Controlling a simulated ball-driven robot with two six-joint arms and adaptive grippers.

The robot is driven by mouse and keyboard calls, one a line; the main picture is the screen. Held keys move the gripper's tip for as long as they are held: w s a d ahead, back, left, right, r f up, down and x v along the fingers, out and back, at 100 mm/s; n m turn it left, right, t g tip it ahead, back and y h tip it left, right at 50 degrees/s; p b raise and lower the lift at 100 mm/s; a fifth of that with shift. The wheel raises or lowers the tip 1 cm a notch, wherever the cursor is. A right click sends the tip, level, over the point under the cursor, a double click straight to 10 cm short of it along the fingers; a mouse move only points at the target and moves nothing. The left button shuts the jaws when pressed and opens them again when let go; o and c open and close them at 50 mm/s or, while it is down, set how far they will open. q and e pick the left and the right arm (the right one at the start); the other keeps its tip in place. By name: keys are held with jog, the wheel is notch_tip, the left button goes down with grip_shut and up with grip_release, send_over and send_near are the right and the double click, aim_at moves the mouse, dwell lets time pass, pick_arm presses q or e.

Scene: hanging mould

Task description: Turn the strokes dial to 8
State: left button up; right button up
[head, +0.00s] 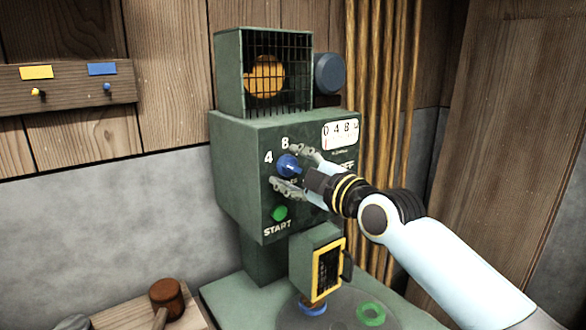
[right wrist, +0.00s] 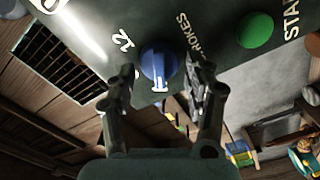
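The blue strokes dial (head: 289,165) is on the front of the green machine (head: 235,160), with a printed 4 to its left and an 8 above it. In the right wrist view the dial (right wrist: 158,60) lies between my right gripper's fingers (right wrist: 160,85), with narrow gaps on both sides. A printed 12 and part of the word STROKES show around it. A small white mark shows at its lower edge; I cannot tell if it is a pointer or a digit. My right gripper (head: 298,168) is open around the dial. My left gripper is not in view.
A green START button (head: 279,213) sits just below the dial. A counter (head: 341,134) is at the upper right. A yellow-framed block (head: 328,270) juts out below. A mallet (head: 166,298) lies on a bench at the lower left.

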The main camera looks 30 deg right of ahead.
jog(key=c, duration=0.8)
jog(key=shift+m, duration=0.4)
jog(key=m, duration=0.2)
jog(key=m+p, duration=0.1)
jog(key=m, duration=0.1)
jog(key=shift+d+r+m, duration=0.15)
jog(key=shift+r+m, duration=0.05)
jog(key=shift+m, duration=0.1)
jog(key=m, duration=0.3)
jog(key=m+p, duration=0.1)
jog(key=m, duration=0.2)
jog(key=shift+w+d+p, duration=0.1)
jog(key=shift+d+p, duration=0.1)
jog(key=shift+p, duration=0.1)
jog(key=shift+m, duration=0.3)
jog(key=o, duration=1.1)
